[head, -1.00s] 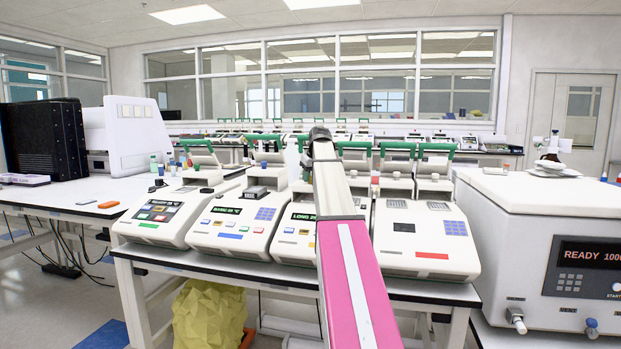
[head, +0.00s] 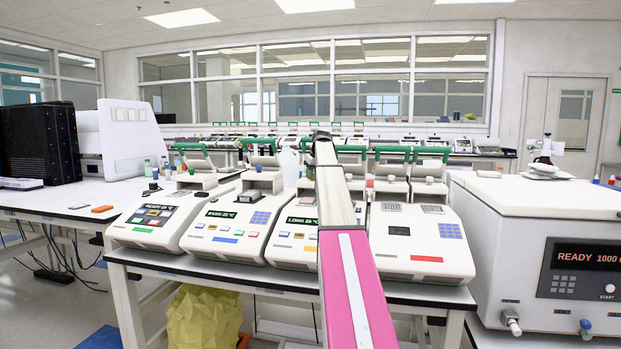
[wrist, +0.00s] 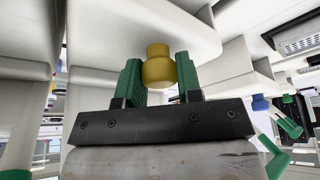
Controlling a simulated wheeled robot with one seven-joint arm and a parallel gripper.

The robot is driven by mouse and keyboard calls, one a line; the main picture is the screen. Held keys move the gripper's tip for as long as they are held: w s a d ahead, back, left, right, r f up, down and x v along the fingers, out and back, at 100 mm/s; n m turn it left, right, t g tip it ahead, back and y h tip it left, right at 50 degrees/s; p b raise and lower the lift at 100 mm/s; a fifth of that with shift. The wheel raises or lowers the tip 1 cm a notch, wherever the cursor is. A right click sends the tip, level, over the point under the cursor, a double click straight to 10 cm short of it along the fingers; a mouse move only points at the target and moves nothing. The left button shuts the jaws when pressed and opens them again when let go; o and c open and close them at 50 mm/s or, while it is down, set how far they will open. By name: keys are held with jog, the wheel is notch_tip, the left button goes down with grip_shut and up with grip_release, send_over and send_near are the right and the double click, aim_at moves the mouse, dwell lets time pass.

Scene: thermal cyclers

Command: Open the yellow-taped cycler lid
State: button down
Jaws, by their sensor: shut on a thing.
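A yellow knob (wrist: 158,68) hangs under a white lid part (wrist: 115,25) in the wrist view. My gripper (wrist: 158,82) is shut on this knob, with a green finger pad on each side. In the head view my arm reaches over a row of white cyclers and covers part of the third cycler (head: 293,236), whose display reads LONG. My fingers and the held knob are hidden there behind the arm. I cannot tell how far this lid is raised.
Neighbouring cyclers (head: 232,222) and (head: 422,238) stand close on both sides on the bench (head: 150,258). A blue knob (wrist: 260,103) shows right of my gripper. A white READY unit (head: 500,250) stands at the right. More cyclers line the back.

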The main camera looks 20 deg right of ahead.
jog(key=c, duration=0.8)
grip_release()
jog(key=shift+s+r, duration=0.25)
jog(key=shift+r, duration=0.2)
jog(key=s, duration=0.4)
jog(key=s+d, duration=0.1)
jog(key=s, duration=0.3)
jog(key=s+d, duration=0.1)
jog(key=s, duration=0.3)
jog(key=shift+d, duration=0.15)
